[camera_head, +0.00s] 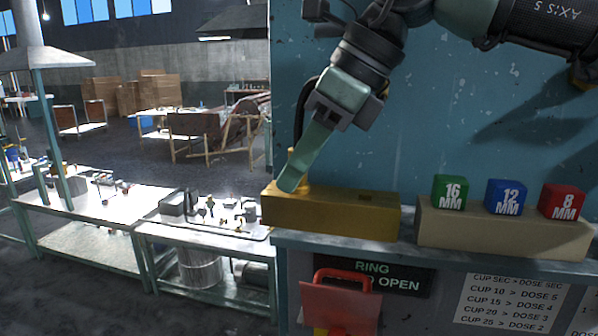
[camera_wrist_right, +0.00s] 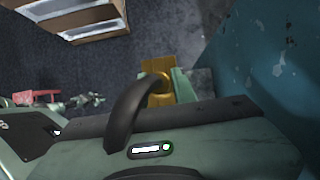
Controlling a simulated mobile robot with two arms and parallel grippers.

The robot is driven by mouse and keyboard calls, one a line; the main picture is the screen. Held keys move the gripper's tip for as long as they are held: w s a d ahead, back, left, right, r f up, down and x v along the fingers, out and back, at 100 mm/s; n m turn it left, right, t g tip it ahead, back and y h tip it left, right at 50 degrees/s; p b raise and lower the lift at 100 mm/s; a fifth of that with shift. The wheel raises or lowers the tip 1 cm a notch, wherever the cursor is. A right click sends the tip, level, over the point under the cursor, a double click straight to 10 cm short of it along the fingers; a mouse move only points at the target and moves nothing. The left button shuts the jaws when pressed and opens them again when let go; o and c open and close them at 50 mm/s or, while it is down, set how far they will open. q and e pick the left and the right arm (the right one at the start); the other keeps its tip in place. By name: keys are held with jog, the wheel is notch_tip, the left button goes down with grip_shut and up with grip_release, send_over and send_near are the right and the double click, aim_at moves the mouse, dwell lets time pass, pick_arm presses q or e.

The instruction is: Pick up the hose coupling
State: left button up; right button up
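My right gripper (camera_head: 291,182) comes down from the upper right, with its pale green finger over the left end of a yellow block (camera_head: 345,214). A brass-coloured upright piece, which looks like the hose coupling (camera_head: 297,158), stands at that end and is partly hidden behind the finger. In the right wrist view, a yellow rounded piece (camera_wrist_right: 158,92) shows beside green finger surfaces (camera_wrist_right: 184,86), with a dark curved part of my arm in front. I cannot tell whether the fingers are closed on it. My left gripper is in neither view.
A beige block (camera_head: 505,231) to the right bears green (camera_head: 450,192), blue (camera_head: 506,196) and red (camera_head: 561,202) cubes marked 16, 12 and 8 MM. A blue-green wall (camera_head: 440,120) stands close behind. Benches stand at left.

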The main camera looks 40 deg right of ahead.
grip_shut()
jog(key=shift+w, duration=0.1)
